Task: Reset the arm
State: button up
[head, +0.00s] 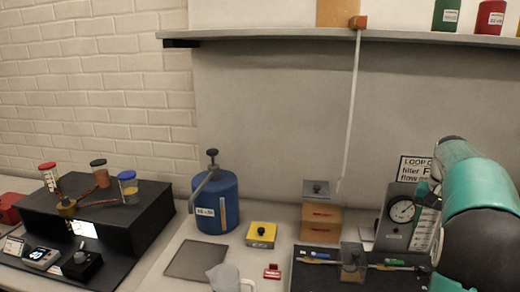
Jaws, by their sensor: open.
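My arm (478,205), teal and black, rises at the right edge of the head view and runs down out of the frame. I do not see my gripper or its fingertips. A blue cylinder (228,190) with a dark knob and a grey lever on top stands upright on the bench near the wall. My arm is well to the right of it and apart from it.
A black unit with vials (155,205) stands left. A yellow box (262,233), stacked orange blocks (320,232) and a gauge panel (392,232) stand along the bench. A black tray (310,280) lies in front. A shelf (280,33) runs above.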

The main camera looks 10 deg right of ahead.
jog(key=s+a+r+n+t, duration=0.1)
jog(key=s+a+r+n, duration=0.15)
jog(key=a, duration=0.85)
jog(key=s+a+r+n+t, duration=0.2)
jog(key=s+a+r, duration=0.15)
jog(key=a, duration=0.85)
jog(key=s+a+f+n+t, duration=0.2)
jog(key=s+a+f+n, duration=0.2)
jog(key=s+a, duration=1)
jog(key=shift+f, duration=1.8)
jog(key=shift+n, duration=0.25)
